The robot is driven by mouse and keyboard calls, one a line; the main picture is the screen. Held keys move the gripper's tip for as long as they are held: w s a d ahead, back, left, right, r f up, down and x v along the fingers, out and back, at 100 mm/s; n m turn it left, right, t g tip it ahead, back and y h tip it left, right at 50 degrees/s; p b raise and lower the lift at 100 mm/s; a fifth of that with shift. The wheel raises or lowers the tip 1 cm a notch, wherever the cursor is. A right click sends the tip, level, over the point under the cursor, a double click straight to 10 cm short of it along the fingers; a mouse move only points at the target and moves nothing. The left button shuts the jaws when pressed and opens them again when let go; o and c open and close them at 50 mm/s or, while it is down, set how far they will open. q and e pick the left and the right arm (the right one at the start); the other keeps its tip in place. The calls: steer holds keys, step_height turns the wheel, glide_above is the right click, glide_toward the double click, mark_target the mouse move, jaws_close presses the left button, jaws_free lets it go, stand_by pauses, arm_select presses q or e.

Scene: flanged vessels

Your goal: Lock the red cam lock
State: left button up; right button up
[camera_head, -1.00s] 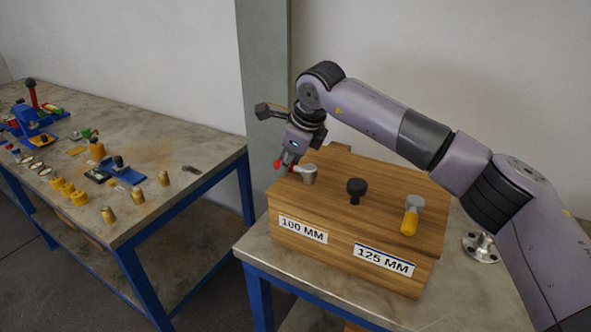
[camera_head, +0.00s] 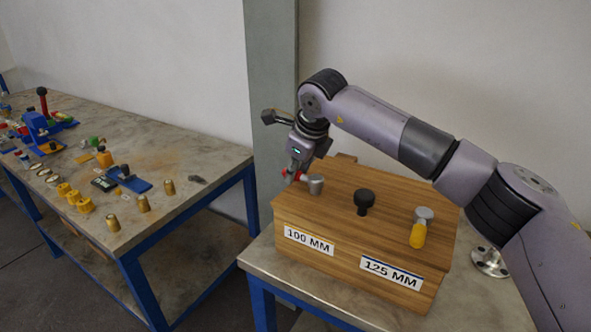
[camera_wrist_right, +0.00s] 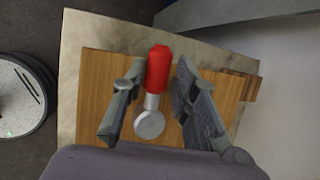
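The red cam lock has a red handle (camera_wrist_right: 158,68) and a round metal hub (camera_wrist_right: 149,124) on top of the wooden box (camera_head: 335,210). In the head view its hub (camera_head: 316,184) is at the box's left end, above the "100 MM" label, and its handle is partly hidden by my right gripper (camera_head: 296,172). In the right wrist view, my right gripper (camera_wrist_right: 157,78) is open, with one finger on each side of the red handle. Gaps show between the handle and both fingers. My left gripper is not in view.
A black knob (camera_head: 364,200) and a yellow-handled cam lock (camera_head: 418,235) stand on the same box. A metal flange (camera_head: 489,262) is on the bench at right. A second table (camera_head: 150,140) with many small parts stands at left.

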steer(key=shift+o, duration=1.3)
steer(key=v, duration=1.2)
steer(key=shift+f, duration=0.1)
